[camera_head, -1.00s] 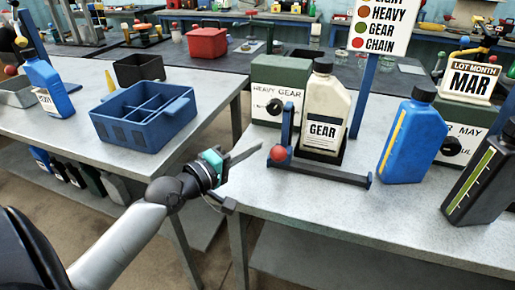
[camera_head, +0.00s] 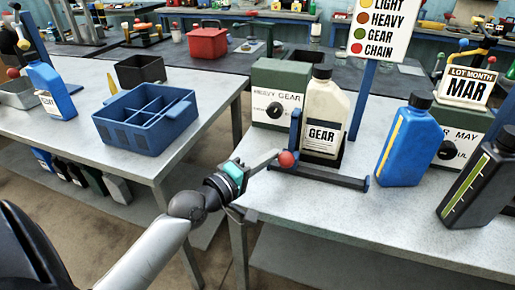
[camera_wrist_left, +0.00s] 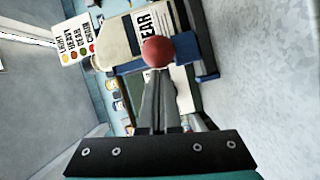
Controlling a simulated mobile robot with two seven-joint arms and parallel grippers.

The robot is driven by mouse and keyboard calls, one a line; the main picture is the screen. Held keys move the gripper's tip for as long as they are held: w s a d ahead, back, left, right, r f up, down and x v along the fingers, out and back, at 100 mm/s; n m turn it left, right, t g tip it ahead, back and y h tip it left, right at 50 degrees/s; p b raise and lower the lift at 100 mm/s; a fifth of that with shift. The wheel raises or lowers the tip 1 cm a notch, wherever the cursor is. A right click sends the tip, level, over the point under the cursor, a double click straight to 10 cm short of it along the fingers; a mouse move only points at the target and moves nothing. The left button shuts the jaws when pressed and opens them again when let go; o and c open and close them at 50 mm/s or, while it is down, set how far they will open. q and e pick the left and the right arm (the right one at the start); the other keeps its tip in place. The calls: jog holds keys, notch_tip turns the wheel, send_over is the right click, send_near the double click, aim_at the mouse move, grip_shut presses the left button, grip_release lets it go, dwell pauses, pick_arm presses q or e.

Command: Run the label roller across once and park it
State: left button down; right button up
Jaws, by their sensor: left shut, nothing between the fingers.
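The label roller is a blue upright (camera_head: 295,130) with a red ball knob (camera_head: 286,159), on a low dark rail in front of a cream bottle (camera_head: 325,105) with a GEAR label (camera_head: 322,138). The upright stands at the bottle's left edge. My left gripper (camera_head: 277,153) is shut and empty, its fingertips at the left side of the knob, seemingly against it. In the left wrist view the knob (camera_wrist_left: 157,52) sits just beyond the closed fingertips (camera_wrist_left: 155,75), with the bottle behind it. My right gripper is not in view.
A green HEAVY GEAR box (camera_head: 278,75) stands behind left of the bottle. A blue jug (camera_head: 403,145) and a dark jug (camera_head: 480,185) stand to the right. A signboard post (camera_head: 362,100) is behind. A divided blue tray (camera_head: 130,140) is on the left table, across a gap.

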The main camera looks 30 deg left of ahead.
pick_arm(q)
jog(key=d+p, duration=0.1)
jog(key=d, duration=0.2)
jog(key=w+d+p, duration=0.1)
jog(key=d+p, duration=0.1)
jog(key=d, duration=0.1)
jog(key=w+d+p, duration=0.1)
jog(key=d+p, duration=0.1)
jog(key=d, duration=0.1)
jog(key=shift+r, duration=0.25)
jog(key=d+p, duration=0.1)
jog(key=d, duration=0.1)
jog(key=w+d, duration=0.1)
jog(key=d, duration=0.2)
jog(key=shift+w+d+f+p, duration=0.1)
jog(key=shift+w+d+p, duration=0.05)
jog(key=shift+p, duration=0.25)
jog(key=shift+w+d+f, duration=0.1)
jog(key=shift+w+d, duration=0.05)
jog(key=shift+d, duration=0.5)
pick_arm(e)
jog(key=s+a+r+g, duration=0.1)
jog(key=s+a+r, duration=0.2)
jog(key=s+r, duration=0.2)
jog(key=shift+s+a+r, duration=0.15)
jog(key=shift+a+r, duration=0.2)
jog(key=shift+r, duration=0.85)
